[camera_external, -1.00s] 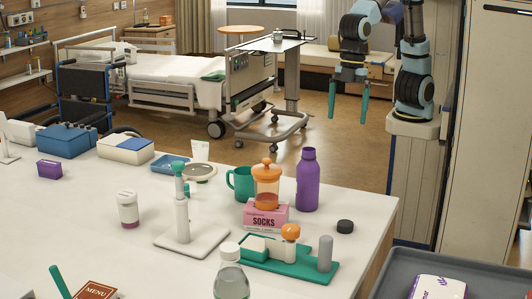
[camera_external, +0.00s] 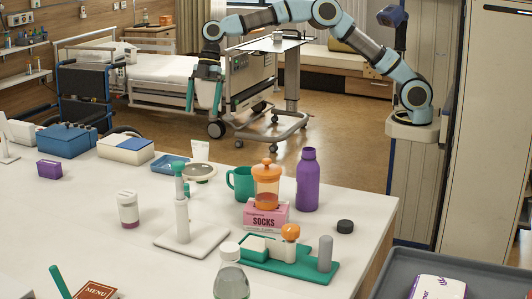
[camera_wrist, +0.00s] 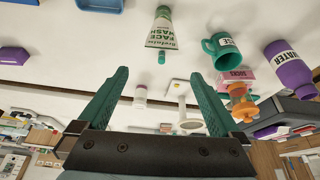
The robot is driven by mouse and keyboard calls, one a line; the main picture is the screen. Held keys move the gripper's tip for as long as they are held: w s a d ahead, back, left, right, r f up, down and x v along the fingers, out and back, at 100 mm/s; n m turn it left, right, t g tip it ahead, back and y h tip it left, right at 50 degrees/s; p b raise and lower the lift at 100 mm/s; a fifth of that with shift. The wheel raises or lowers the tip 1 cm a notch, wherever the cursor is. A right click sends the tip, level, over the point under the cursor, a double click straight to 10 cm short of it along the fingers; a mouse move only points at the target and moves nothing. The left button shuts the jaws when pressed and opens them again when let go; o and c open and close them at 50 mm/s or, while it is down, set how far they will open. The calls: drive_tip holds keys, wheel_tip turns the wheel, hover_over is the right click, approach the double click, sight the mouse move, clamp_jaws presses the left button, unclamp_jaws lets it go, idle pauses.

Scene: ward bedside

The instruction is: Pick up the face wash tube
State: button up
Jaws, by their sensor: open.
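The face wash tube (camera_external: 199,152) is white and green and stands at the back of the white table, its lower end partly hidden by a round item in front. In the wrist view the tube (camera_wrist: 161,30) shows its label and green cap, beyond the fingertips and roughly centred between them. My gripper (camera_external: 203,103) has green fingers pointing down, above and behind the tube in the external view. In the wrist view my gripper (camera_wrist: 159,75) is open with nothing between its fingers.
A blue tray (camera_external: 170,164) lies left of the tube and a green mug (camera_external: 241,182) stands to its right. A purple bottle (camera_external: 307,182) and an orange-lidded jar (camera_external: 266,190) on a pink socks box (camera_external: 266,218) stand further right. A white stand (camera_external: 183,222) is in front.

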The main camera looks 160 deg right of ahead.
sight(199, 143)
drive_tip(key=x, duration=0.2)
drive_tip(key=p+x, duration=0.1)
drive_tip(key=x, duration=0.2)
drive_tip(key=s+x, duration=0.1)
drive_tip(key=x, duration=0.2)
drive_tip(key=shift+a+f, duration=0.1)
drive_tip(key=shift+f, duration=0.35)
drive_tip(key=shift+p+x, duration=1.6)
drive_tip(key=shift+x, duration=1.35)
clamp_jaws()
